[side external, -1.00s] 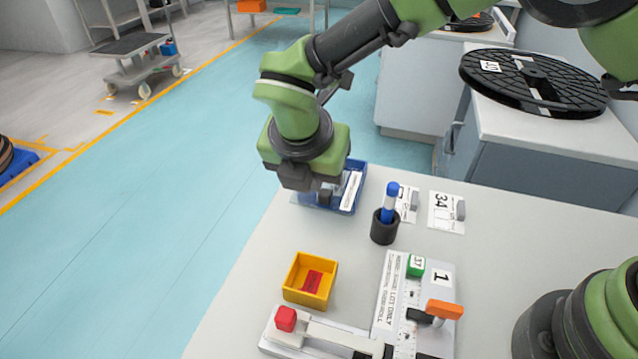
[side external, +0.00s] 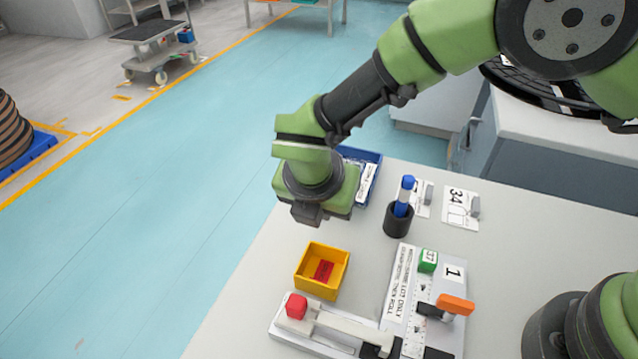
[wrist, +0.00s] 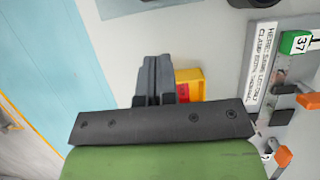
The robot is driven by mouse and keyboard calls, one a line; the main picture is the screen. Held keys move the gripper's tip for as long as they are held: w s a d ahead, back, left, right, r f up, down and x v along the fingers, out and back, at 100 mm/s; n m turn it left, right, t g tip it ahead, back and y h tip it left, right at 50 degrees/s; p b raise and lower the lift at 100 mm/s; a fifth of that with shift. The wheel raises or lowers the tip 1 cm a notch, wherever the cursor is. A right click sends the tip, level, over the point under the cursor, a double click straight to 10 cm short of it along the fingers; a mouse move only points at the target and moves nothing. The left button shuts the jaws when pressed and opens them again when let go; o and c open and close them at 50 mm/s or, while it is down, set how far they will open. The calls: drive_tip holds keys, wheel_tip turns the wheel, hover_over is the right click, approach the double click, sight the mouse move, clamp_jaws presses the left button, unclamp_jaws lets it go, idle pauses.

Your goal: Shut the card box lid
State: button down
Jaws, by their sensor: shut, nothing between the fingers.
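A blue box (side external: 374,160) with a white labelled card or strip stands at the table's back left edge in the side view. My wrist hides most of it, and I cannot make out a separate lid or how it stands. My gripper (side external: 308,218) is in front of the box, above the table edge and just behind a yellow bin, touching neither as far as I can see. In the wrist view my gripper (wrist: 153,72) has its fingers together, with nothing between them.
The open yellow bin (side external: 301,272) holds a red label. A black cup (side external: 397,221) with a blue marker stands right of the box. In front are a clamp fixture (side external: 340,325) with a red knob, an orange handle (side external: 455,304) and a green block (side external: 428,260) marked 37.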

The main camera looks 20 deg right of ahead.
drive_tip(key=shift+w+d+f, duration=0.2)
drive_tip(key=shift+w+d, duration=0.55)
drive_tip(key=shift+w, duration=0.05)
drive_tip(key=shift+w+d+f, duration=0.2)
drive_tip(key=shift+w+d, duration=0.55)
drive_tip(key=w+d, duration=0.3)
drive_tip(key=shift+w+d, duration=0.1)
drive_tip(key=shift+d, duration=0.05)
